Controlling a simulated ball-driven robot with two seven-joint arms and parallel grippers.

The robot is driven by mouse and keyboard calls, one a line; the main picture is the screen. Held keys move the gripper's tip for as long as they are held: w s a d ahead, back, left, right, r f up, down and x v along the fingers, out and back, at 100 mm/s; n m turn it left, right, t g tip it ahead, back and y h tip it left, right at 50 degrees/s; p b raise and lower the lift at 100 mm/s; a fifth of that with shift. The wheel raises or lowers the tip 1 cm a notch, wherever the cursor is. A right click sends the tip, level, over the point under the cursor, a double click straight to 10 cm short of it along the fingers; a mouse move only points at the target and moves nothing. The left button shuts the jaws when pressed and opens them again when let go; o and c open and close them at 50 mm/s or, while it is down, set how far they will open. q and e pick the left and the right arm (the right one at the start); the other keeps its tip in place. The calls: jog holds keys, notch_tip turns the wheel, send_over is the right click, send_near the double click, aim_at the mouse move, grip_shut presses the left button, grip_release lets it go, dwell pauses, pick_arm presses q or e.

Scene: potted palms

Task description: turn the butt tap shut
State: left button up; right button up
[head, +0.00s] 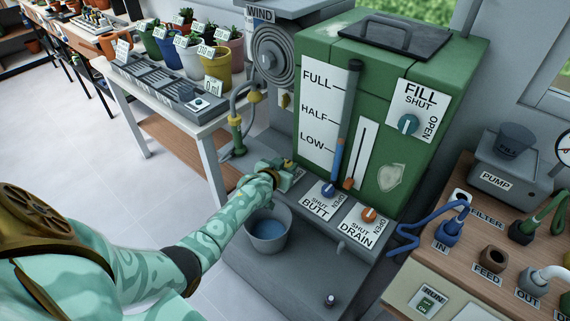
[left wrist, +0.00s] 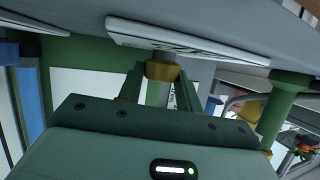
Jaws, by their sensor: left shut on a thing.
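The plate marked BUTT (head: 316,207) lies on the grey ledge at the foot of the green tank. Its blue knob (head: 328,189) stands between the words SHUT and OPEN; its exact pointing is too small to tell. My left gripper (head: 285,173) is just left of that knob, apart from it in the picture. In the left wrist view, its green fingers (left wrist: 160,85) are around a small brass-yellow piece (left wrist: 161,70) on a short stem by a white lettered plate (left wrist: 185,40). The fingers hide much of this piece. My right gripper is out of view.
A grey bucket (head: 267,231) with blue water stands below my left forearm. The DRAIN plate (head: 355,231) with an orange knob (head: 368,214) is to the right. A green post with a yellow cap (head: 236,120) is to the left. The pump bench (head: 450,270) stands at right.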

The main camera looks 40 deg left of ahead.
pick_arm(q)
jog(key=o, duration=1)
jog(key=shift+a, duration=0.1)
jog(key=shift+s, duration=0.1)
jog(key=p+v, duration=0.2)
jog(key=v, duration=0.1)
jog(key=p+v, duration=0.2)
jog(key=v, duration=0.2)
jog(key=shift+r+p, duration=0.35)
jog(key=shift+r, duration=0.05)
jog(key=p+v, duration=0.3)
jog(key=v, duration=0.6)
jog(key=shift+f+p, duration=0.3)
jog(key=shift+p, duration=0.1)
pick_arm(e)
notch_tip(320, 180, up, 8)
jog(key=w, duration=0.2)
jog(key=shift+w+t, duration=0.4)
pick_arm(q)
jog(key=shift+s, duration=0.1)
